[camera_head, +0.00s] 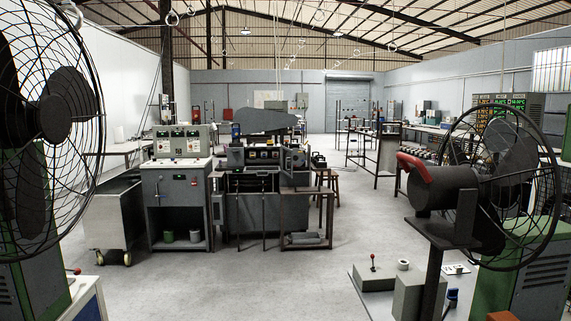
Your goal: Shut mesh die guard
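The extrusion machine (265,205) stands across the floor in the middle of the view, with a dark hood-like shape on top. A small grey panel (296,159) at the right of its dark front opening (262,155) may be the mesh die guard. At this distance I cannot make out its mesh, its hinge or how far open it stands. Neither of my grippers shows in this view.
A control cabinet (180,190) stands left of the machine, beside a metal cart (112,215). Large caged fans flank the foreground, left (45,110) and right (505,160). A red-handled dark unit (440,190) stands front right. The central floor (245,280) is clear.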

